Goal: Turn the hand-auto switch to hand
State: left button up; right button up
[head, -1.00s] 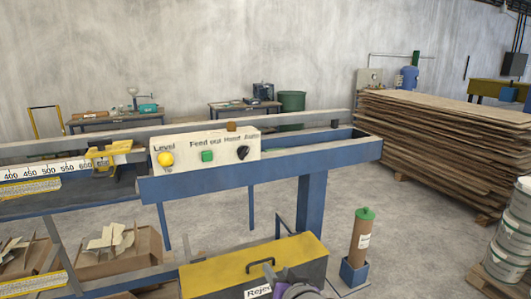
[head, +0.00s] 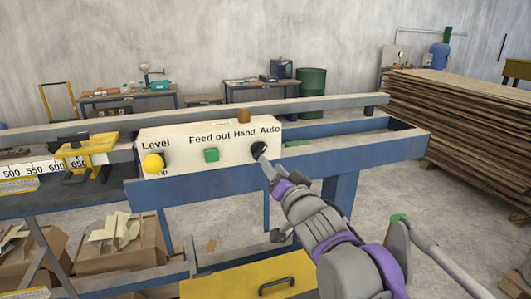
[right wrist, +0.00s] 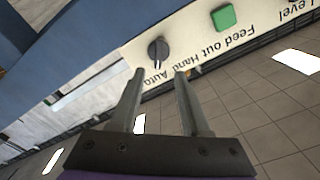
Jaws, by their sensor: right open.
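The hand-auto switch is a black round knob (head: 258,149) at the right end of a pale control panel (head: 180,137), below the words Hand and Auto. In the right wrist view the knob (right wrist: 158,50) appears upside down with its label; I cannot tell for certain which word it points to. My right gripper (head: 265,165) reaches up to it from below right in the head view. In the right wrist view the gripper (right wrist: 160,74) is open and empty, its two fingertips just short of the knob, one to each side. My left gripper is not in view.
A green button (head: 211,155) and a yellow button (head: 153,164) are on the same panel. A blue beam (head: 230,178) runs beneath it. A yellow-lidded box (head: 235,280) sits below, and stacked boards (head: 460,130) stand at right.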

aim_at(262, 151)
jog(key=x, duration=0.7)
jog(key=shift+w+f+p, duration=0.15)
jog(key=shift+w+p, duration=0.05)
jog(key=shift+p, duration=0.2)
grip_shut()
